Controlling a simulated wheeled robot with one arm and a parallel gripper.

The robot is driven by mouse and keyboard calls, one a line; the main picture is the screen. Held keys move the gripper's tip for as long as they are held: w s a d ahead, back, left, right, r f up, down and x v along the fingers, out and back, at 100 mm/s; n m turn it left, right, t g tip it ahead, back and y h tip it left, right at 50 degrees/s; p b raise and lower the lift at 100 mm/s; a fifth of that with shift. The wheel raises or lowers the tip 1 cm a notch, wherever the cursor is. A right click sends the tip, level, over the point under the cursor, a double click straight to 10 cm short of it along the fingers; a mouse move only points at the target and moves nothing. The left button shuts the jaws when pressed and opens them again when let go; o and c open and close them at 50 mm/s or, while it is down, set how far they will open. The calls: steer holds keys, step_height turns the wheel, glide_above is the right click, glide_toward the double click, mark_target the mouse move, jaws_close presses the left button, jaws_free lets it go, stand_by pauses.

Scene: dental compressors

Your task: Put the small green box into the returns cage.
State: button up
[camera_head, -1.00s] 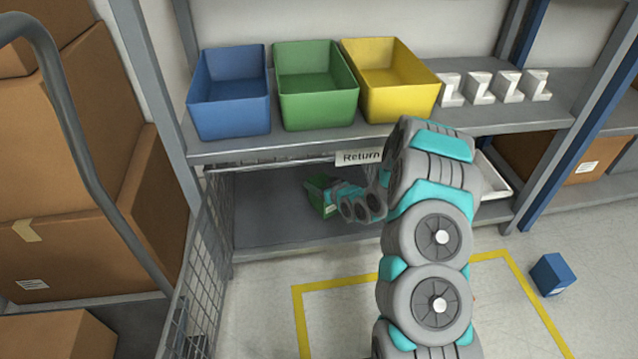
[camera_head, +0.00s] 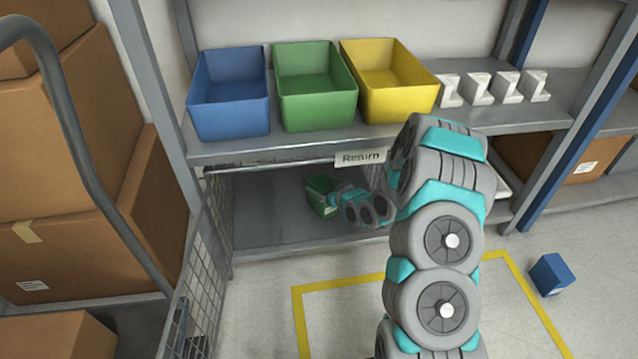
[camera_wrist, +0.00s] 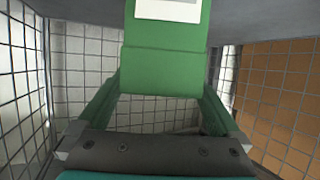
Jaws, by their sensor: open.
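The small green box (camera_head: 321,196) is in the returns cage's shaded bay, below the "Return" sign (camera_head: 360,157). The box and its white label also show in the wrist view (camera_wrist: 162,68), ahead of my gripper (camera_wrist: 158,106). My gripper is open, with one finger on each side of the box's near end; whether they touch it I cannot tell. In the head view my gripper is small and partly hidden by my arm. The returns cage (camera_head: 205,262) has wire mesh at the left, and mesh surrounds the gripper in the wrist view.
Blue (camera_head: 230,112), green (camera_head: 318,104) and yellow (camera_head: 395,99) bins stand on the shelf above, beside several white holders. A blue box (camera_head: 552,274) lies on the floor at right. Cartons (camera_head: 60,250) fill the left.

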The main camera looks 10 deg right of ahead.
steer(key=s+d+r+m+g+h, duration=0.1)
steer(key=s+d+r+g+h, duration=0.15)
steer(key=s+r, duration=0.4)
steer(key=s+d+r+g+h, duration=0.2)
steer(key=s+d+r+g, duration=0.15)
steer(key=s, duration=0.65)
steer(key=s+d+r+m+g+h, duration=0.1)
steer(key=s+d+r+g+h, duration=0.1)
steer(key=s+r, duration=0.45)
steer(key=s+a+r+g, duration=0.2)
steer(key=s+r, duration=0.1)
steer(key=s, duration=0.7)
steer(key=s+a+r+m+g, duration=0.1)
steer(key=s+a+r+g, duration=0.1)
steer(key=s, duration=0.7)
steer(key=s+a+r+m+g+y, duration=0.1)
steer(key=s+a+r+g, duration=0.1)
steer(key=s, duration=0.8)
steer(key=shift+s+a+r+p, duration=0.3)
steer(key=shift+a+r, duration=0.35)
steer(key=shift+r, duration=0.15)
